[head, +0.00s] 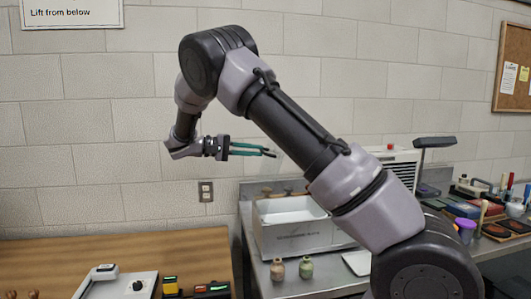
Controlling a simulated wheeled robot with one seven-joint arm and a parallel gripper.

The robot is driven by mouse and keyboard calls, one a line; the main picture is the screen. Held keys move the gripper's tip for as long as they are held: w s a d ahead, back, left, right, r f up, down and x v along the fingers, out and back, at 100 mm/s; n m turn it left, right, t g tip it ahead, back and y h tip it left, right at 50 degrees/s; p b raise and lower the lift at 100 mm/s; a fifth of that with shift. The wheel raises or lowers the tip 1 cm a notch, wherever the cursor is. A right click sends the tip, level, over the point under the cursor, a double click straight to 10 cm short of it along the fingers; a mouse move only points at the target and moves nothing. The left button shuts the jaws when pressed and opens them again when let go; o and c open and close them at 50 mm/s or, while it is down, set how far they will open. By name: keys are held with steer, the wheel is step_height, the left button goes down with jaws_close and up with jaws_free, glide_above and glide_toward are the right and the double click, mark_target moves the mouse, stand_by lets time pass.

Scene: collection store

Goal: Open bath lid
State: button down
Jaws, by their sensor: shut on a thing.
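The bath (292,240) is a pale rectangular tank on the steel bench, below and to the right of my gripper. Its top looks open and its pale inside shows. My gripper (272,153) is raised well above the bath, with its teal fingers pointing right. The fingers are shut on a thin, pale, see-through piece that shows only faintly beside the fingertips and looks like the bath lid. My own arm crosses in front of it and hides most of it, along with the right end of the bath.
Two small jars, one brown (277,269) and one green (306,267), stand in front of the bath. A wooden table (140,247) with a scale-like device (118,286) is at left. Tools and pots crowd the bench at right. A block wall is behind.

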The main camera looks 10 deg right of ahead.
steer(key=shift+s+a+f, duration=0.1)
steer(key=shift+a+f, duration=0.05)
steer(key=shift+a, duration=0.35)
steer(key=shift+s+a+f, duration=0.1)
steer(key=shift+a, duration=0.4)
steer(key=shift+f, duration=0.15)
steer(key=c, duration=0.9)
jaws_free()
steer(key=shift+w, duration=0.1)
steer(key=a, duration=0.3)
steer(key=a+r, duration=0.1)
steer(key=a, duration=0.6)
steer(key=shift+w+a+r, duration=0.1)
steer(key=shift+a+r, duration=0.2)
steer(key=shift+a, duration=0.05)
